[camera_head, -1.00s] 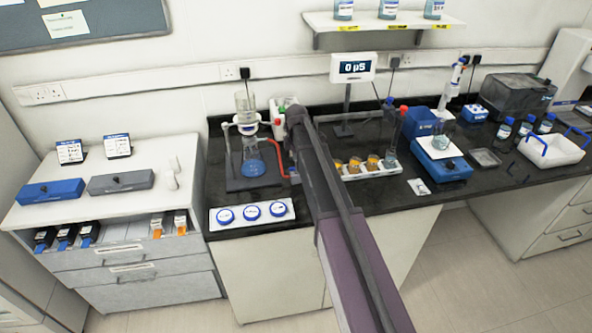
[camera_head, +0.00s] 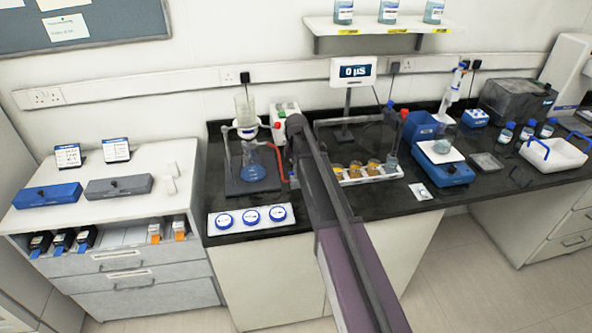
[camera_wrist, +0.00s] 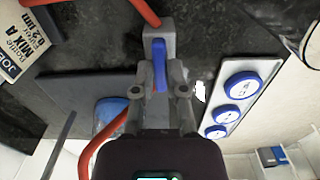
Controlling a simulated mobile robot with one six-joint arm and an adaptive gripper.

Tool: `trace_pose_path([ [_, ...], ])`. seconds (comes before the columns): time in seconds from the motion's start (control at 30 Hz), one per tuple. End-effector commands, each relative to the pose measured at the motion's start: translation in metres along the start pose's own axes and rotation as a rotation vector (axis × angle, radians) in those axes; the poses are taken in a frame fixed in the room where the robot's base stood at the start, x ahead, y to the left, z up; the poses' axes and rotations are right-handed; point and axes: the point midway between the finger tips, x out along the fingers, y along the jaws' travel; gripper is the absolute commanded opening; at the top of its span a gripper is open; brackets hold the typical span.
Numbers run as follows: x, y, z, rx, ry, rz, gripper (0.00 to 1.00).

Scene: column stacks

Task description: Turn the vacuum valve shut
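The vacuum valve's blue lever handle (camera_wrist: 160,64) shows in the wrist view, on a small grey valve body (camera_wrist: 158,32). The lever runs up and down the picture. My gripper (camera_wrist: 160,80) has its two grey fingers on either side of the lever. I cannot tell whether they touch it. A red hose (camera_wrist: 140,10) shows near the valve's top end, and more red hose shows at lower left. In the head view my arm hides the gripper and valve; the red hose (camera_head: 279,160) runs from the filter flask (camera_head: 252,167) towards them.
A white tray with blue round lids (camera_head: 250,219) lies at the bench front; it is close right of my gripper in the wrist view (camera_wrist: 229,110). A rack of amber-topped jars (camera_head: 356,171) stands right of my arm. A display (camera_head: 353,71) stands behind.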

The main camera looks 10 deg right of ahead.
Motion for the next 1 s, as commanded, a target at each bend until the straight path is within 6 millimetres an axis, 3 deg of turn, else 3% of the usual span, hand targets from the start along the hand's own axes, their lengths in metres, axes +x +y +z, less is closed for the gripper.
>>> trace_pose_path([
  [0.53, 0.0002, -0.0004, 0.0004, 0.069, 0.000, -0.001, 0.00],
  [1.0, 0.0002, -0.0007, 0.0006, 0.413, 0.000, -0.001, 0.00],
])
